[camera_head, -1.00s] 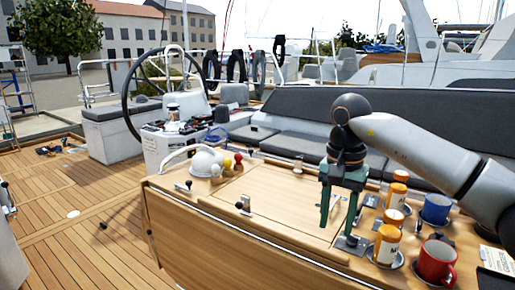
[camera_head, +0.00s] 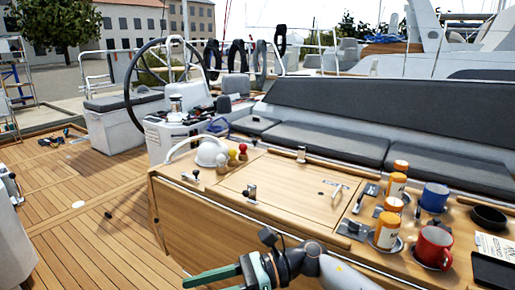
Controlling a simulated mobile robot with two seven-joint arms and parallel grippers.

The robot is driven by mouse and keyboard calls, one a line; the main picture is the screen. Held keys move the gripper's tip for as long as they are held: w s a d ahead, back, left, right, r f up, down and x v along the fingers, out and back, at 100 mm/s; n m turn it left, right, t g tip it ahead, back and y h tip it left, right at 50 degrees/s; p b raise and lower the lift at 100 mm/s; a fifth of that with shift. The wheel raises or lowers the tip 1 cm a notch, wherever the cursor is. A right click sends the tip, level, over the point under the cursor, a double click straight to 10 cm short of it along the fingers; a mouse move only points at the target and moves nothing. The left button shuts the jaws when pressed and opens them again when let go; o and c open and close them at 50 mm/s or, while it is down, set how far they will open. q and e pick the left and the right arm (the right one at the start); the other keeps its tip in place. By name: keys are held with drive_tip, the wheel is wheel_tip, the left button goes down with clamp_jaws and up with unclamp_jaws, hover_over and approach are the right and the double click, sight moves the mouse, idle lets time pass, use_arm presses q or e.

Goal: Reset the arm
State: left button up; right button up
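My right gripper (camera_head: 212,283), with green fingers, is low at the bottom edge of the head view. It points left, in front of the wooden table's near side. One finger shows clearly; the other is mostly cut off by the picture's edge. The fingers look apart, with nothing seen between them. My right arm (camera_head: 335,275) comes in from the bottom right. My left gripper is not in view.
The wooden table (camera_head: 285,190) holds orange-lidded bottles (camera_head: 388,229), a blue mug (camera_head: 434,197), a red mug (camera_head: 433,246) and a dark bowl (camera_head: 489,217). A steering wheel (camera_head: 134,90) stands behind at left. The deck (camera_head: 60,215) at left is largely open.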

drive_tip(key=w+d+f+n+t+h+p, duration=0.15)
drive_tip(key=d+f+n+t, duration=0.25)
drive_tip(key=n+t, duration=0.5)
drive_tip(key=w+d+f+n+t+h+b, duration=0.1)
drive_tip(key=d+f+n+t+h, duration=0.3)
drive_tip(key=n, duration=0.9)
drive_tip(key=w+d+f+n+t+h+p, duration=0.1)
drive_tip(key=d+f+n+t, duration=0.35)
drive_tip(key=n+t, duration=0.55)
drive_tip(key=s+d+f+m+g+h, duration=0.7)
drive_tip(key=s+d+f+m, duration=0.6)
drive_tip(key=s+f, duration=0.4)
drive_tip(key=shift+s+d+f+g+p, duration=0.4)
drive_tip(key=shift+d+f+g, duration=0.4)
drive_tip(key=shift+g, duration=0.4)
drive_tip(key=shift+w+a, duration=0.1)
drive_tip(key=shift+c, duration=0.3)
